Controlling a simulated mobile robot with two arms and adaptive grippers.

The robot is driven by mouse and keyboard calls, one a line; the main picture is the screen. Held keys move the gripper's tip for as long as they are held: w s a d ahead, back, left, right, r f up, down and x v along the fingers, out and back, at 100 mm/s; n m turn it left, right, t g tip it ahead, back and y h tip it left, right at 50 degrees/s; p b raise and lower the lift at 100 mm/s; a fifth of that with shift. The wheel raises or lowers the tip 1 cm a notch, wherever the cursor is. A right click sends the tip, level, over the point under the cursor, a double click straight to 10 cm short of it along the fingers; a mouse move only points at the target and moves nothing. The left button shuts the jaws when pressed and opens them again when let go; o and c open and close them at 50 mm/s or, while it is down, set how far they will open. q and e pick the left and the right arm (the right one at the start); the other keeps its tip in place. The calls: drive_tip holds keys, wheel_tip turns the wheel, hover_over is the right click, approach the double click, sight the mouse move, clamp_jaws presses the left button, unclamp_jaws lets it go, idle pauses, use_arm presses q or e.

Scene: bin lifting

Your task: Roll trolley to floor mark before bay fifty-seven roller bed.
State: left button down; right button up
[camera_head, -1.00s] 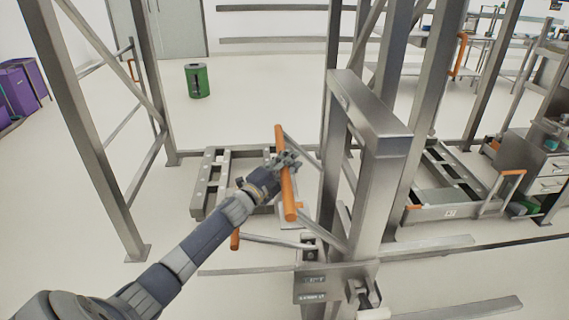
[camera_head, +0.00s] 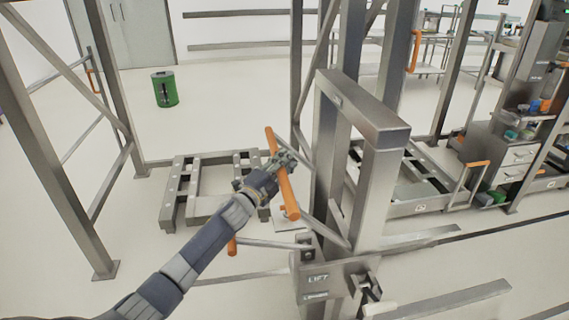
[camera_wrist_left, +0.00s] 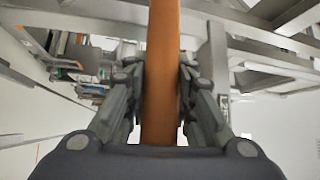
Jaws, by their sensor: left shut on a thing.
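The trolley is a grey steel lift frame (camera_head: 362,105) with a plate reading LIFT low on its front and an orange handle bar (camera_head: 291,195) on its left. My left gripper (camera_head: 281,160) is shut around the upper part of this bar. In the left wrist view, the bar (camera_wrist_left: 161,75) runs between both fingers of the gripper (camera_wrist_left: 161,85). Roller beds stand beyond the trolley, one at left (camera_head: 168,210) and one at right (camera_head: 432,206). The small label on the right bed is too small to read. I cannot make out a floor mark. My right gripper is not in view.
Steel rack posts (camera_head: 58,150) stand at left, and more rise behind the trolley. A green bin (camera_head: 165,88) stands on open floor at the back. A drawer cabinet (camera_head: 502,163) stands at right. A dark line (camera_head: 510,225) crosses the floor at right.

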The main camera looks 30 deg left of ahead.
use_arm(q)
drive_tip(key=shift+s+a+f, duration=0.1)
drive_tip(key=shift+s+f, duration=0.15)
drive_tip(key=shift+f, duration=0.45)
drive_tip(key=c, duration=1.4)
unclamp_jaws()
drive_tip(key=shift+s, duration=0.1)
drive_tip(key=shift+o, duration=0.3)
drive_tip(key=shift+a+r, duration=0.15)
drive_tip(key=shift+r, duration=0.1)
drive_tip(key=shift+r, duration=0.1)
drive_tip(key=s+f, duration=0.1)
drive_tip(key=s, duration=1.1)
drive_tip(key=shift+a+f, duration=0.35)
drive_tip(key=shift+a, duration=0.05)
drive_tip(key=shift+c, duration=0.5)
